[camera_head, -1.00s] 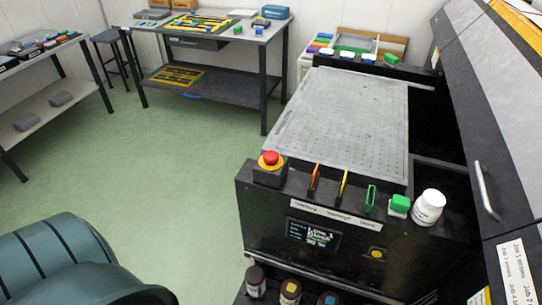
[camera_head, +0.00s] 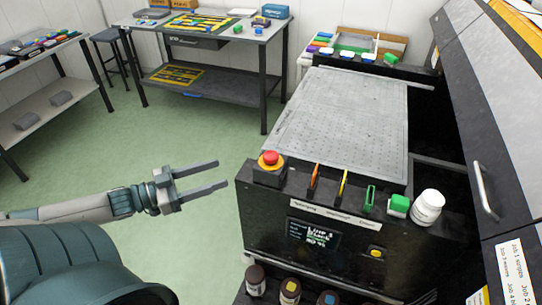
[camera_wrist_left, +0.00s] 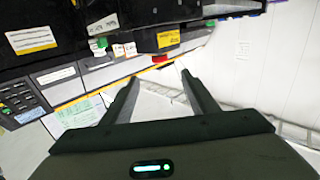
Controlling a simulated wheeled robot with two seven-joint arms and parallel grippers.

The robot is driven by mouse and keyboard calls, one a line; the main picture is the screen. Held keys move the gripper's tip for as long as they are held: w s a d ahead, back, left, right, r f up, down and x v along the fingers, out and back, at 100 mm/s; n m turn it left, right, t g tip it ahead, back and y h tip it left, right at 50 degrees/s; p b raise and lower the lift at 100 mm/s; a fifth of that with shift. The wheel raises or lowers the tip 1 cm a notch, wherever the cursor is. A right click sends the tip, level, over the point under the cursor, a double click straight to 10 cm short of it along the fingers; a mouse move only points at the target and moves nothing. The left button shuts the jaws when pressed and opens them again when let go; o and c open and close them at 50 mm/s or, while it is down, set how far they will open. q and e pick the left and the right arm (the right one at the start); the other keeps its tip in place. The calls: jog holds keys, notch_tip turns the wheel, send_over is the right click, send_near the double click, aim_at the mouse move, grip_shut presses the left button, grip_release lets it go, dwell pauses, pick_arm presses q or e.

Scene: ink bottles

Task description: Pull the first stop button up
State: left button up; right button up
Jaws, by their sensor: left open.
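The stop button (camera_head: 269,159) has a red cap on a yellow ring and a dark box. It sits at the front left corner of the black machine. My left gripper (camera_head: 217,176) is in the head view, left of the stop button and apart from it. Its two fingers point right toward the machine and are spread open with nothing between them. My right gripper is not in view.
The black machine (camera_head: 300,260) has a grey perforated bed (camera_head: 340,115). Coloured tags, a green block (camera_head: 398,206) and a white bottle (camera_head: 428,207) stand along its front edge. Ink bottles (camera_head: 290,291) stand below. A workbench (camera_head: 205,35) is behind. Green floor is clear at left.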

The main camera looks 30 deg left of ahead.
pick_arm(q)
jog(key=shift+w+d+r, duration=0.1)
jog(key=shift+w, duration=0.05)
dwell(0.3)
jog(key=p, duration=0.1)
send_near(271, 155)
jog(key=w, duration=0.2)
jog(key=x, duration=0.2)
jog(key=p+x, duration=0.1)
jog(key=x, duration=0.3)
jog(key=shift+s+d+f, duration=0.25)
jog(key=shift+d, duration=0.05)
jog(key=shift+p+x, duration=0.5)
jog(key=shift+x, duration=0.8)
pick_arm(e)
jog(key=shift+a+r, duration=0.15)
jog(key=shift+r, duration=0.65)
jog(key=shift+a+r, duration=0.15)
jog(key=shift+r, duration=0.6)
pick_arm(q)
jog(key=shift+f, duration=0.15)
jog(key=shift+c, duration=0.6)
